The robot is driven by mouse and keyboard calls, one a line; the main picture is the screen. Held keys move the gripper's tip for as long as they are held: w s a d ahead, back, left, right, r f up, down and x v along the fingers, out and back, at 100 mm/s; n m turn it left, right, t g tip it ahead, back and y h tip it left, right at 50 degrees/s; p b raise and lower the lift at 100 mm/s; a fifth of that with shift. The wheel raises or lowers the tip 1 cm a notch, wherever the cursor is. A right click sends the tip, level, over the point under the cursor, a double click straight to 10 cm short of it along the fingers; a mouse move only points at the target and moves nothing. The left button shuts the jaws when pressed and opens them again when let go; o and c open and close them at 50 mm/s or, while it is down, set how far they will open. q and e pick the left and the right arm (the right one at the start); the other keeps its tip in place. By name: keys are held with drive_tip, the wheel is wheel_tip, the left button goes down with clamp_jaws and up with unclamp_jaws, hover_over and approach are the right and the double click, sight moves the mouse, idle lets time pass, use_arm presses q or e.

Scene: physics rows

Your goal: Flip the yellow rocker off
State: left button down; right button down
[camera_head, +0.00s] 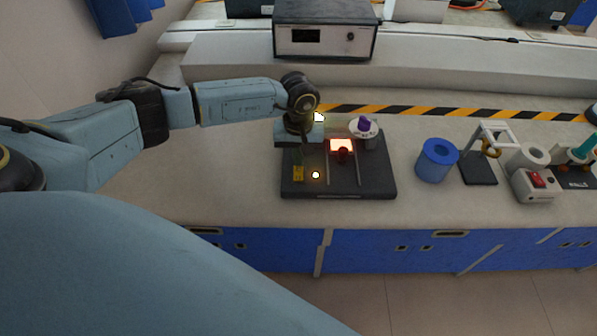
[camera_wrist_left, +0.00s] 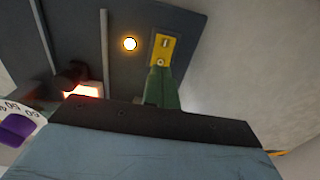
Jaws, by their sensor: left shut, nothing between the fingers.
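The yellow rocker (camera_head: 298,173) sits at the front left of a dark panel (camera_head: 350,190) on the bench. A small lamp (camera_head: 316,175) right of it glows yellow-white. In the left wrist view the rocker (camera_wrist_left: 162,54) is close ahead, with the lit lamp (camera_wrist_left: 130,44) beside it. My left gripper (camera_head: 304,150) is above the panel, behind the rocker. Its green finger (camera_wrist_left: 165,88) is shut and empty, and its tip appears at the rocker's near edge. I cannot tell whether they touch. My right gripper is not in view.
The panel also carries a glowing orange-red window (camera_head: 341,145), a dark knob (camera_head: 343,155) and a white dial with a purple knob (camera_head: 364,126). A grey box with a red switch (camera_head: 536,184) is further right.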

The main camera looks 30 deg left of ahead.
sight(298, 168)
use_arm(q)
drive_tip(key=shift+f+b, duration=0.9)
drive_tip(key=shift+f, duration=0.05)
idle(0.5)
drive_tip(key=shift+r, duration=0.1)
drive_tip(key=shift+r+p, duration=2.15)
drive_tip(key=shift+r, duration=1.35)
